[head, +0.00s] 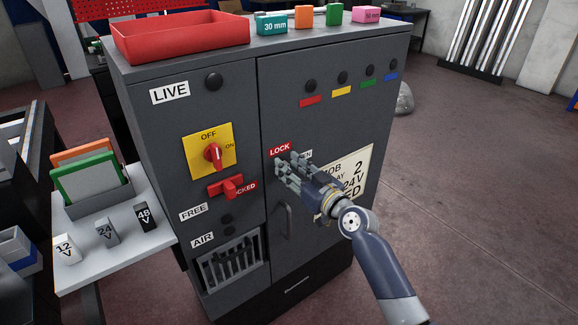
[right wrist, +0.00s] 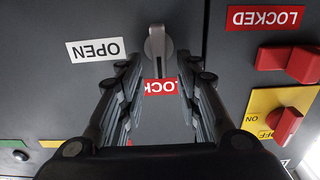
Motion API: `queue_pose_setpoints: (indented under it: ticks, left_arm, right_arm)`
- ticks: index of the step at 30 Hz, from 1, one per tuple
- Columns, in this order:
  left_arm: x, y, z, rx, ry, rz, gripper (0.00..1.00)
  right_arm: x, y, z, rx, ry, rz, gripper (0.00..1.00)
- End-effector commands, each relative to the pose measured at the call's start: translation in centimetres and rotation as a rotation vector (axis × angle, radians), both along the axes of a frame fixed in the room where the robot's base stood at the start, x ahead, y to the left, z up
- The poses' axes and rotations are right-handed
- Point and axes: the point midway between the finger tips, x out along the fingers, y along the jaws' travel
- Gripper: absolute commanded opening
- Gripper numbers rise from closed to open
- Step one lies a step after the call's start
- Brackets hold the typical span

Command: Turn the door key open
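The door key (right wrist: 157,45) is a small grey lever on a round base on the cabinet door. Its bar lines up with the red LOCK label (right wrist: 160,87); the white OPEN label (right wrist: 95,50) is off to the side. In the head view the LOCK label (head: 280,149) shows, but the key is hidden behind my gripper. My right gripper (head: 284,166) reaches the door there. In the right wrist view the gripper (right wrist: 158,70) is open, its fingers apart on either side of the key's line, with no visible contact. My left gripper is not in view.
The grey cabinet (head: 345,120) has a yellow rotary switch (head: 195,155), a red latch (head: 228,187) by a LOCKED label, and a door handle (head: 289,220) below my gripper. A red tray (head: 180,42) sits on top. A side shelf (head: 85,275) holds small voltage blocks.

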Motion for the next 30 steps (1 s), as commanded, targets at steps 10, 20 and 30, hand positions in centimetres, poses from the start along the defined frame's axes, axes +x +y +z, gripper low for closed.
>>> queue_pose_setpoints:
  ticks: [10, 20, 30]
  left_arm:
    - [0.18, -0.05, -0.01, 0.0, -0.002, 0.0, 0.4]
    - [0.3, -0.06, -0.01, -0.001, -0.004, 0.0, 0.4]
    - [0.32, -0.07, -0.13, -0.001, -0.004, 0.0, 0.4]
  right_arm:
    - [0.66, 0.53, -0.02, 0.0, 0.001, 0.001, 0.32]
    - [0.65, 0.51, 0.0, 0.001, 0.001, 0.0, 0.0]
    - [0.72, 0.44, 0.07, 0.025, 0.015, -0.001, 0.0]
